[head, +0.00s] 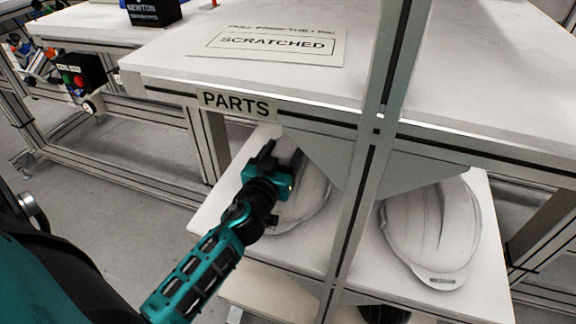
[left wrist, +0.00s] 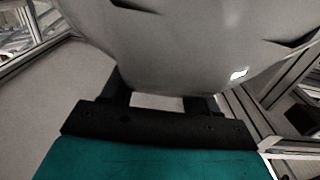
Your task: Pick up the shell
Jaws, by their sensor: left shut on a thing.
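A white helmet shell (head: 305,197) sits on the lower shelf, left of the grey upright post. My left gripper (head: 268,160) reaches in from the left and is shut on this shell. In the left wrist view the shell (left wrist: 190,45) fills the upper middle, with the gripper fingers (left wrist: 158,103) at its near edge. The arm hides part of the shell in the head view. A second white shell (head: 430,230) sits on the same shelf, right of the post, apart from the gripper. My right gripper is not in view.
The lower shelf (head: 228,190) lies under a worktop (head: 480,75) labelled PARTS at its edge. A grey post (head: 366,170) stands between the two shells. A SCRATCHED sign (head: 277,43) lies on the worktop. A black control box (head: 80,72) hangs at the left.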

